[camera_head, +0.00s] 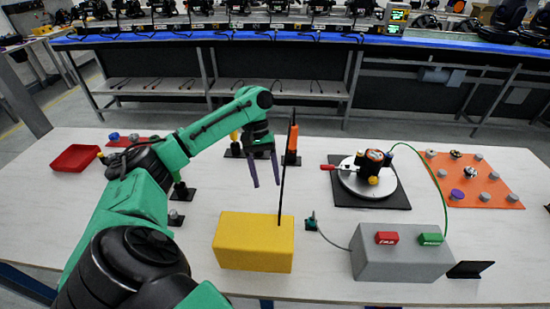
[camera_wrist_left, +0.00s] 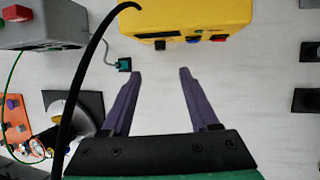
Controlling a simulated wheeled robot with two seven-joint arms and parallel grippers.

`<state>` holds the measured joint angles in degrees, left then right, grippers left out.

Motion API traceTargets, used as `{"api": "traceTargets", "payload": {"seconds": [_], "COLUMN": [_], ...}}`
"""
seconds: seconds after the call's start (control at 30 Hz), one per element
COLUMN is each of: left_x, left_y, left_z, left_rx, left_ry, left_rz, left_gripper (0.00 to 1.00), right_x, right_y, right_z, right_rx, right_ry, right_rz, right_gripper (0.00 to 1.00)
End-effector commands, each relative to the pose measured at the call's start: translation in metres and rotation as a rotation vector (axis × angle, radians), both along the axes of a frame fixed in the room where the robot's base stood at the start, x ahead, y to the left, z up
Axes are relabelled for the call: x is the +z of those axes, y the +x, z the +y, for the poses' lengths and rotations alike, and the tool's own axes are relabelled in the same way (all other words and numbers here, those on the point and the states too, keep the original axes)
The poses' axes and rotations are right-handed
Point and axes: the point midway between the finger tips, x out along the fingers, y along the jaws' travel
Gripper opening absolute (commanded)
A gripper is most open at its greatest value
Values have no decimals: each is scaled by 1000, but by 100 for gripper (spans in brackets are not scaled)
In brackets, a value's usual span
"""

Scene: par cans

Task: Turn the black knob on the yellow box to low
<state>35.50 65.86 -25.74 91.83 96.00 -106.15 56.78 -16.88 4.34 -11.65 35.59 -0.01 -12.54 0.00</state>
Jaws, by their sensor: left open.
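The yellow box (camera_head: 253,242) sits on the white table, front and centre. In the left wrist view the yellow box (camera_wrist_left: 185,16) fills the top, and one side carries small black and red parts. One black part (camera_wrist_left: 160,44) lies close ahead of the fingertips; I cannot tell whether it is the knob or where it is set. My left gripper (camera_head: 266,186) is open and empty, just behind and above the box. In the left wrist view its purple fingers (camera_wrist_left: 160,72) are apart, with clear space between them. My right gripper is not in view.
A thin black rod (camera_head: 285,175) rises from the box beside my left gripper. A grey box (camera_head: 400,263) with red and green buttons stands to the right. A turntable on a black mat (camera_head: 385,200), an orange board (camera_head: 500,190) and a red tray (camera_head: 76,158) lie farther out.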

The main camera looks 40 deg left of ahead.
Motion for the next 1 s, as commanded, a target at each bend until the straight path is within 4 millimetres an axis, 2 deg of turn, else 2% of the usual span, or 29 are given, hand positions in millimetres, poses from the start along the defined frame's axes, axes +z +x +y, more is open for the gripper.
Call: {"api": "traceTargets", "payload": {"seconds": [0.13, 0.5, 0.6, 0.73, 0.97, 1.0], "left_x": [-16, -102, -119, -129, -131, -130], "left_y": [-4, -21, -23, -25, -25, -25], "left_z": [-7, -45, -51, -55, -55, -55], "left_rx": [-2, -3, -3, -3, -2, -2], "left_ry": [1, 0, 0, 1, 2, 2], "left_rz": [4, 5, 2, 0, 0, 0], "left_gripper": [61, 61, 61, 61, 61, 46], "right_x": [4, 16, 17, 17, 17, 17], "right_y": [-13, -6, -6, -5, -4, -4], "right_z": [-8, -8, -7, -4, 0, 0], "right_rx": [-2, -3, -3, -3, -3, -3], "right_ry": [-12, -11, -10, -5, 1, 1], "right_rz": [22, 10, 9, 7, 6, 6], "right_gripper": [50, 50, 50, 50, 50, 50]}}
